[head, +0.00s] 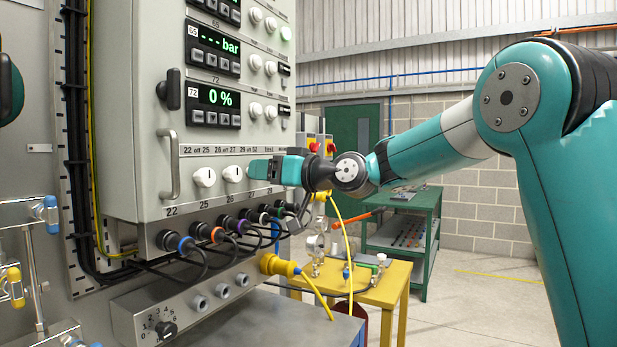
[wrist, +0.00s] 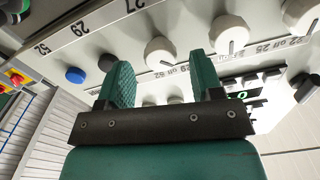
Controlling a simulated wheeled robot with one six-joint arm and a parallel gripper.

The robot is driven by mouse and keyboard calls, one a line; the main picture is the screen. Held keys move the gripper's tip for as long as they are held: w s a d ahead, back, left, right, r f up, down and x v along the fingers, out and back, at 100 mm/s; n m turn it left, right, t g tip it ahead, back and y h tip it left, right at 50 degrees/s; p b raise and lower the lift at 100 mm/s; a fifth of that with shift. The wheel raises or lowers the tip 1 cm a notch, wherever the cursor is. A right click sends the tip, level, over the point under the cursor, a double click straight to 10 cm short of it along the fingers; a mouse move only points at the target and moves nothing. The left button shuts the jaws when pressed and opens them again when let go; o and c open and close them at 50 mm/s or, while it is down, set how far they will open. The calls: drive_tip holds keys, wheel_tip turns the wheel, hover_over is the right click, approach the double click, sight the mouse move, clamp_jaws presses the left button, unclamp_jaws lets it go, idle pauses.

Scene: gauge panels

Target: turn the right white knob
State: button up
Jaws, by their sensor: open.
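A row of white knobs runs along the lower front of the grey panel. In the head view the left white knob (head: 204,177) and the middle white knob (head: 233,174) show, while the right white knob is hidden behind my gripper (head: 255,170). The wrist view looks at the row upside down. There the right white knob (wrist: 160,52) appears between the tips of my open gripper (wrist: 162,62), with a finger on either side. I see no clear contact, and cannot tell whether the tips reach past its face. The other two white knobs (wrist: 229,32) (wrist: 300,12) lie to its right.
A black knob (wrist: 108,60) and a blue knob (wrist: 75,75) sit close beside the left finger in the wrist view. A metal handle (head: 169,163) is left of the row. Plugged cables (head: 217,235) hang below. A yellow table (head: 390,285) stands behind.

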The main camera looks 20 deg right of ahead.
drive_tip(key=b+v, duration=0.4)
drive_tip(key=v, duration=1.1)
drive_tip(key=shift+s+d+b, duration=0.2)
drive_tip(key=shift+s+b, duration=0.1)
drive_tip(key=shift+s, duration=0.05)
drive_tip(key=s+a+f+n+g+h+p, duration=0.1)
drive_tip(key=s+a+f+g, duration=0.3)
drive_tip(key=a+f, duration=0.3)
drive_tip(key=s+a+f+g+h+p, duration=0.1)
drive_tip(key=s+a+f+g, duration=0.35)
drive_tip(key=a+f, duration=0.2)
drive_tip(key=s+f+g+h+p, duration=0.1)
drive_tip(key=s+f+g+h, duration=0.1)
drive_tip(key=s+f, duration=0.3)
drive_tip(key=s+a+f+g+h, duration=0.1)
drive_tip(key=s+f+g, duration=0.3)
drive_tip(key=s, duration=0.7)
drive_tip(key=shift+a+f+n+h+p, duration=0.2)
drive_tip(key=shift+f+n+h+p, duration=0.25)
drive_tip(key=shift+h, duration=0.25)
drive_tip(key=shift+s, duration=0.15)
